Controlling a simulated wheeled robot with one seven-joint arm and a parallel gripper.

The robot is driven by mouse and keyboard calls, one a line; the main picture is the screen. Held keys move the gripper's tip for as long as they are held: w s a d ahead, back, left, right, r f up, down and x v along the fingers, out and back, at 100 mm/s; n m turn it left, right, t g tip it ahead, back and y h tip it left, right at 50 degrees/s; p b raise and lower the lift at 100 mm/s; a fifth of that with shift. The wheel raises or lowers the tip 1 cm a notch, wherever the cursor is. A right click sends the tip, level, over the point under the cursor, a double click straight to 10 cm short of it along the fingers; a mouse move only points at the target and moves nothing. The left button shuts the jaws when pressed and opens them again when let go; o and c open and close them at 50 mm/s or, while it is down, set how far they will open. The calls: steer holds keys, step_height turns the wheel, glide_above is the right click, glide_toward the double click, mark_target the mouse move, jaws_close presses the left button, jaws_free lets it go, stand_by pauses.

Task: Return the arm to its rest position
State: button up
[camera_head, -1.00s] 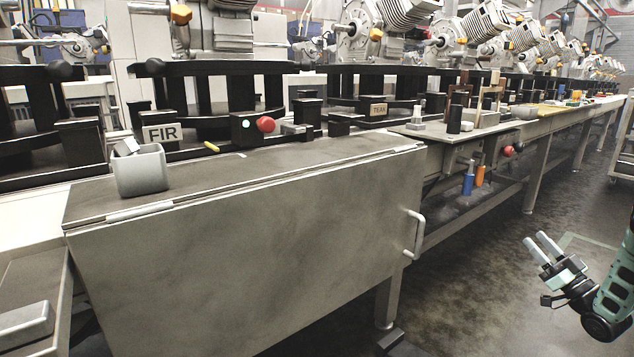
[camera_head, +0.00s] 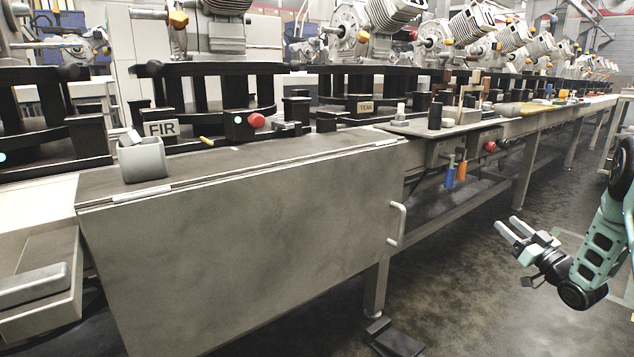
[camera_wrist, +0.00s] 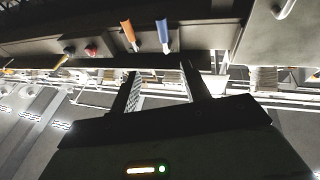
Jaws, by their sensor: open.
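My gripper (camera_head: 509,229) is at the lower right of the head view, over the dark floor and to the right of the workbench. Its two pale fingers are parted with nothing between them, and they point up and to the left. My arm is folded, with its elbow low at the right edge. In the wrist view the two dark fingers (camera_wrist: 160,88) show apart and empty, and the bench underside lies beyond them.
A large metal panel (camera_head: 250,240) with a handle (camera_head: 397,223) fronts the bench. A grey bin (camera_head: 141,160) stands on top beside a FIR sign (camera_head: 160,129). Blue (camera_head: 449,174) and orange (camera_head: 461,171) handles hang below the bench. A dark pedal (camera_head: 398,340) lies on the floor. The aisle floor is open.

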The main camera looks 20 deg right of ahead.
steer(key=w+a+r+g+h, duration=0.3)
steer(key=w+a+g, duration=0.1)
steer(key=w+a, duration=0.25)
steer(key=s+a+r+m+g, duration=0.15)
steer(key=a+g, duration=0.35)
steer(key=a, duration=0.6)
steer(key=s+a+f+g, duration=0.1)
steer(key=s+a+g, duration=0.4)
steer(key=s+a, duration=0.65)
steer(key=s+a+g, duration=0.4)
steer(key=s+a, duration=0.4)
steer(key=s, duration=0.6)
steer(key=s+a+r+n+g+y+p, duration=0.1)
steer(key=s+a+r+n+g+p, duration=0.1)
steer(key=s+a+r+n+p, duration=0.45)
steer(key=s+a+r+n+g+p, duration=0.1)
steer(key=s+a+r+p, duration=0.2)
steer(key=s+a+r, duration=0.55)
step_height(320, 180, up, 32)
steer(key=w+a+p, duration=0.2)
steer(key=p, duration=3.4)
steer(key=shift+a+r, duration=0.15)
steer(key=shift+a, duration=0.2)
